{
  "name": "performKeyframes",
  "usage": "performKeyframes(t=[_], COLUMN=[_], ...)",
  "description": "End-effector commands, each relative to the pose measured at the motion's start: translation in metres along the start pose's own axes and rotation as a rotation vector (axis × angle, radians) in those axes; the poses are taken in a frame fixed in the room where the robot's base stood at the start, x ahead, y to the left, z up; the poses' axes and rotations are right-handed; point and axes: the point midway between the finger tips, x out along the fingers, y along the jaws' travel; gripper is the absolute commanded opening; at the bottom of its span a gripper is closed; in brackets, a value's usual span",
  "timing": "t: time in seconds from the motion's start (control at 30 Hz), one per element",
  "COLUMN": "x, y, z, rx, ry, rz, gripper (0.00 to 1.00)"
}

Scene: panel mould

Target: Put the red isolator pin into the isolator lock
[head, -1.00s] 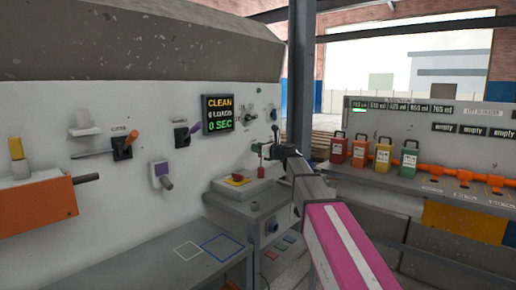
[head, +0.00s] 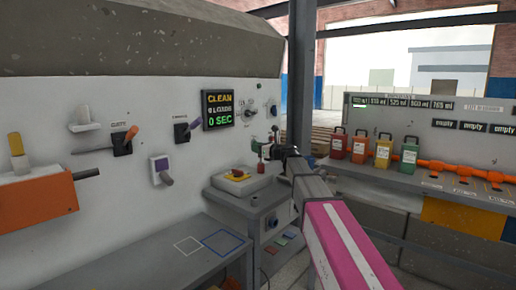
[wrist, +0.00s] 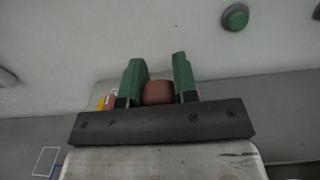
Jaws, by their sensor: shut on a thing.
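My gripper (head: 268,148) is at the end of my outstretched arm, in front of the wall panel and above the grey console. In the wrist view its green fingers (wrist: 158,82) are shut on a rounded, brownish-red end of the red isolator pin (wrist: 158,93). In the head view a small red part of the pin (head: 261,169) shows below the fingers. The rest of the pin is hidden or too small to make out. I cannot tell for sure which fitting is the isolator lock.
The grey console (head: 245,198) carries a yellow box with a red button (head: 238,175). A dark post (head: 301,75) stands just behind my gripper. A green round knob (wrist: 235,17) is on the wall. Coloured canisters (head: 383,150) stand on the right bench. The front bench is clear.

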Motion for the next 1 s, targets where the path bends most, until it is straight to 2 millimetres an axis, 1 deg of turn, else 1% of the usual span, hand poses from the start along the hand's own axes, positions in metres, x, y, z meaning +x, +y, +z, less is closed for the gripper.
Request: performKeyframes(t=[1.0], x=[0.0], y=[0.0], z=[-0.022], rx=[0.001], ry=[0.0], rz=[0.0], gripper=[0.02])
